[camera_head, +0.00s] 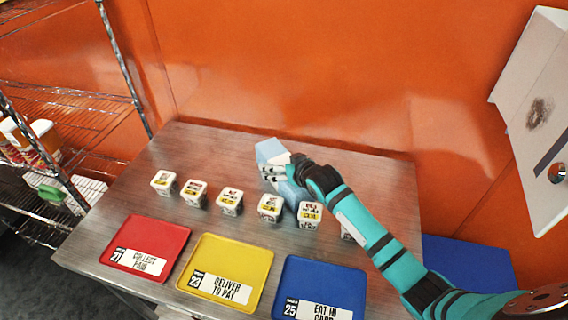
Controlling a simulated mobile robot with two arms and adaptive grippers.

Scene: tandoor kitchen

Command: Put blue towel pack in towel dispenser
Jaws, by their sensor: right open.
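The blue towel pack (269,150) is a pale blue block standing near the back of the metal table, behind the row of small white boxes. My right gripper (283,172) is open at the pack's right and front side, and its fingers cover part of it. I cannot tell whether the fingers touch the pack. A pale wall-mounted unit (538,120) at the right edge has a dark slot and a round knob; it may be the towel dispenser. My left gripper is not in view.
Several small white labelled boxes (229,201) stand in a row on the table (190,145). Red (168,237), yellow (240,253) and blue (345,275) trays lie along the front. A wire shelf rack (75,85) stands at the left. An orange wall closes the back.

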